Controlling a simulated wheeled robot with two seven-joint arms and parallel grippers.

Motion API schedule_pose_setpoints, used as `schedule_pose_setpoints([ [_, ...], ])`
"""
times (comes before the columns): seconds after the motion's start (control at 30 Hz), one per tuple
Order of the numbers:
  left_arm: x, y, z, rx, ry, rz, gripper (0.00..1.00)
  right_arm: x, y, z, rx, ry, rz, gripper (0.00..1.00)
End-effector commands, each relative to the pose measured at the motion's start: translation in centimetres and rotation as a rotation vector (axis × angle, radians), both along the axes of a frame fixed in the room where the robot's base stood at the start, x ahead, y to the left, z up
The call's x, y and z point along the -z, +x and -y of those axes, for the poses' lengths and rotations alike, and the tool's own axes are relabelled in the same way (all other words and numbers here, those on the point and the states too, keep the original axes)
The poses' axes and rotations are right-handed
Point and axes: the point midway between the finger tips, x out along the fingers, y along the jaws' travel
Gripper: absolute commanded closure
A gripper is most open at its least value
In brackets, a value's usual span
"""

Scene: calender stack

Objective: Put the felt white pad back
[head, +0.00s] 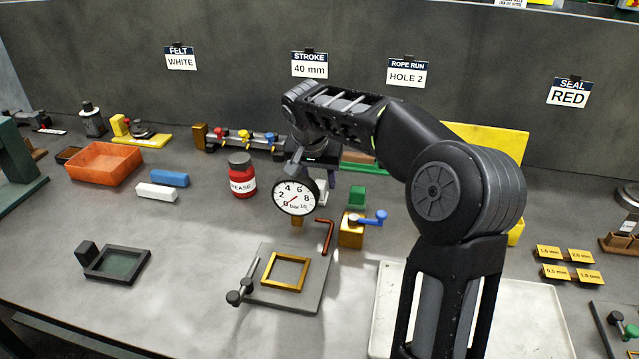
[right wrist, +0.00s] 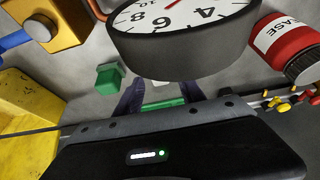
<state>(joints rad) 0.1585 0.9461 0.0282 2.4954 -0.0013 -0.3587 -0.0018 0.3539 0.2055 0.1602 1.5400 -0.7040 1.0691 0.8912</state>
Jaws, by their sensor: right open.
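A white block (head: 156,192), which may be the felt white pad, lies on the bench beside a blue block (head: 169,178). The FELT WHITE card (head: 181,59) hangs on the back wall above. My right gripper (head: 325,184) is behind the round gauge (head: 295,197), well to the right of the white block and partly hidden. In the right wrist view its two dark fingers (right wrist: 163,100) are apart. A small pale patch shows between them; I cannot tell what it is. My left gripper is not in view.
An orange tray (head: 103,163) and a red jar (head: 242,178) stand left of the gauge. A green block (head: 357,196) stands close to my right gripper. A grey plate (head: 308,296) with a brass frame (head: 285,272) lies in front.

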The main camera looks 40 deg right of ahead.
Motion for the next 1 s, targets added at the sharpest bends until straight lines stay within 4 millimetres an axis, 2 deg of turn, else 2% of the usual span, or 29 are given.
schedule_pose_setpoints([
  [0.2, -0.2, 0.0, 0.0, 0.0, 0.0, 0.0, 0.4, -4.5, -1.0, -1.4, -0.002, -0.002, 0.004, 0.54],
  [0.4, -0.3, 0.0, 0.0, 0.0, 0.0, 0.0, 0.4, -7.5, -1.9, -2.5, -0.001, -0.001, 0.002, 0.54],
  [0.6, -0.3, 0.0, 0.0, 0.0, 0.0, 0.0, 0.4, -8.4, -2.3, -2.8, -0.001, -0.001, -0.001, 0.54],
  [1.0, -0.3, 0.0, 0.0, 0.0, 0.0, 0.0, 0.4, -8.4, -2.3, -2.8, -0.001, -0.001, -0.001, 0.54],
])
